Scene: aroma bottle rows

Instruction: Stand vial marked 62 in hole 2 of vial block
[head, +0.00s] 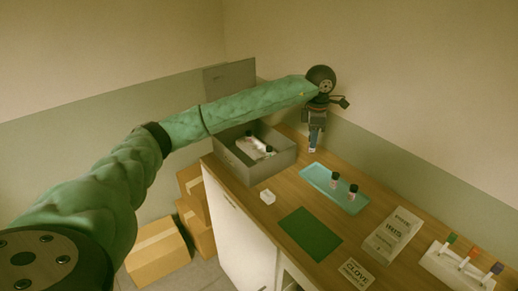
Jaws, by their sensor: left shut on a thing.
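My left gripper (314,142) points down over the back of the wooden table, beyond the teal tray. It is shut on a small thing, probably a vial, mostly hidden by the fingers. The number 62 and hole numbers are too small to read. My right gripper is not in view.
The open grey box (266,168) stands at the table's left end. A small white cube (267,197), a green mat (311,233), a card reading CLOVE (355,273), a block reading IRIS (388,240) and a white rack (450,266) with coloured-topped items lie nearer. Cardboard boxes (158,255) stand on the floor.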

